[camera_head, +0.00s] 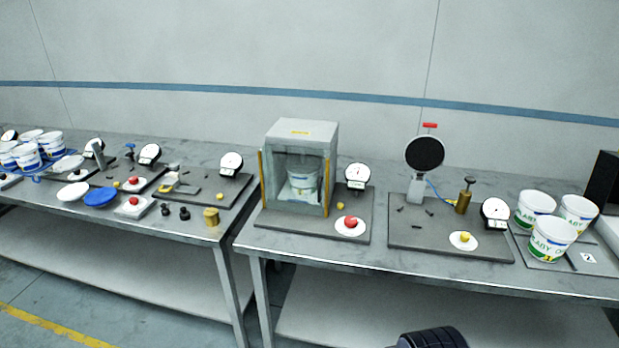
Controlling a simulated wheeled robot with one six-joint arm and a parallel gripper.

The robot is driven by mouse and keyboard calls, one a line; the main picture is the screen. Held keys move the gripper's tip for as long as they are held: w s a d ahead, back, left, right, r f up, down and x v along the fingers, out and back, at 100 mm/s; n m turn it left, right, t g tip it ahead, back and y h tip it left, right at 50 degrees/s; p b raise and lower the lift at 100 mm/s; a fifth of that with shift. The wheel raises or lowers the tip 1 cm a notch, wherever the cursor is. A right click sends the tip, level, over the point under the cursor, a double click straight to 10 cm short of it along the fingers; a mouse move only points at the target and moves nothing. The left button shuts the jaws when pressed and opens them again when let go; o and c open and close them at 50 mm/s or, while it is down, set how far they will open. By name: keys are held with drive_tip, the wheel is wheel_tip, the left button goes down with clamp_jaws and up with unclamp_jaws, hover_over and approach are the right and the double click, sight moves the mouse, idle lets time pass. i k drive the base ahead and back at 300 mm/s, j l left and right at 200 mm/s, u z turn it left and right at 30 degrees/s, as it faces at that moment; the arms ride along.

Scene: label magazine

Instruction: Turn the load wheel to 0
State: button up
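I cannot make out a load wheel for certain, and no scale marked 0 is legible. A round black disc (424,153) with a red bar on top stands upright on the right-hand grey plate (415,236). Next to it is a brass cylinder with a dark knob (464,196). Several white dial gauges stand along the tables, one by the cabinet (357,175) and one at the right plate (495,211); their readings are too small to tell. A dark ribbed part, probably of my arm, shows at the bottom edge. My gripper's fingers are not visible.
A grey cabinet (302,132) with yellow side strips holds a white tub (302,180). A red button (351,222) and a yellow button (464,237) sit on white discs. White tubs (549,241) crowd the right end. A narrow gap separates the two tables.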

sight(351, 222)
drive_tip(key=i+z, duration=0.4)
drive_tip(key=i, duration=0.65)
